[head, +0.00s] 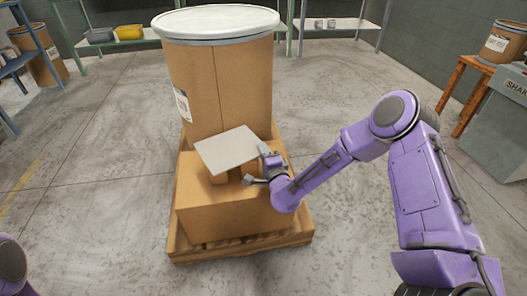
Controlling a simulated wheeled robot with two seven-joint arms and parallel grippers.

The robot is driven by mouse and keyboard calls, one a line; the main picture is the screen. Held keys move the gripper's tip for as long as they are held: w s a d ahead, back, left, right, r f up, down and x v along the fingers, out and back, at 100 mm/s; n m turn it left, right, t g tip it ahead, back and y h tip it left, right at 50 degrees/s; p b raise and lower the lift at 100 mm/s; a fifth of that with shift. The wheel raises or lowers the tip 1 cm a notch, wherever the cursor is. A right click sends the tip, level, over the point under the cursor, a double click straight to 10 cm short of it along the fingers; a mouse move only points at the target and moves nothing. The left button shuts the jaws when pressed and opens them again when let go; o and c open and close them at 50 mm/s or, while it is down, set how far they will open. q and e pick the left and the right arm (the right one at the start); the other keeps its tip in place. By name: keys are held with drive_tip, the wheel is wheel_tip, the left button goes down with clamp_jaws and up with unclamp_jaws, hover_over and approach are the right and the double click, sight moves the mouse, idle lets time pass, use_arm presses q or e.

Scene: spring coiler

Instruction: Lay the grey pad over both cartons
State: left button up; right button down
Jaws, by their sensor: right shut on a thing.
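The grey pad (226,149) is a flat light-grey sheet above a large cardboard box (232,217). My right gripper (257,166) is shut on the pad at its right edge. Small brown carton surfaces (219,178) show below the pad, on top of the large box. The pad and gripper hide most of them, so I cannot tell the two cartons apart or whether the pad touches them. My left gripper is out of view; only a bit of my left arm shows at the lower left.
The large box and a tall fibre drum (220,85) with a white lid stand on a wooden pallet (242,247). Shelves (120,40) line the back. A wooden stool (470,85) with a small drum and a grey cabinet (500,130) are at right.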

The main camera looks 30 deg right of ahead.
drive_tip(key=shift+f+b, duration=0.5)
drive_tip(key=shift+f, duration=0.15)
drive_tip(key=c, duration=1.1)
unclamp_jaws()
drive_tip(key=shift+s, duration=0.15)
drive_tip(key=s, duration=0.3)
drive_tip(key=s+a+p, duration=0.1)
drive_tip(key=s, duration=0.2)
drive_tip(key=s+p, duration=0.1)
drive_tip(key=s, duration=0.3)
drive_tip(key=shift+s+a, duration=0.1)
drive_tip(key=shift+a, duration=0.1)
